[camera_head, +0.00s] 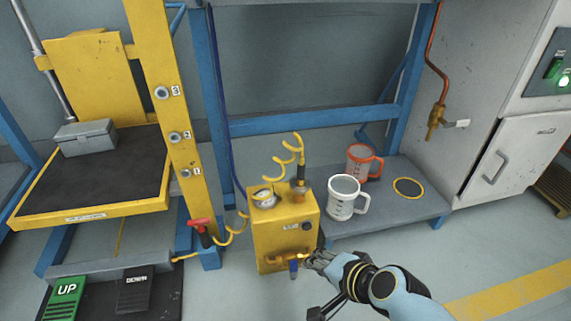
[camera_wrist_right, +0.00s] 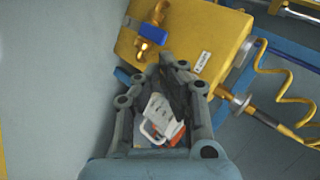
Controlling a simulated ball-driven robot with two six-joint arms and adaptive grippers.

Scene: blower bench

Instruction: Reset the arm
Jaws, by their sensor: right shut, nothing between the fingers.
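My right gripper (camera_head: 318,262) is shut and empty. In the head view it is just right of the lower front of the yellow blower box (camera_head: 272,235), near its brass valve with a blue handle (camera_head: 293,268). In the right wrist view the gripper's fingers (camera_wrist_right: 172,62) come together below the yellow box (camera_wrist_right: 195,35) and its blue valve handle (camera_wrist_right: 151,34). I cannot tell from these views whether the fingers touch the box. My left gripper is not in view.
A yellow lift platform (camera_head: 90,217) holds a grey box (camera_head: 85,138). Green and black pedals lie on the floor at left. Open floor is at lower right.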

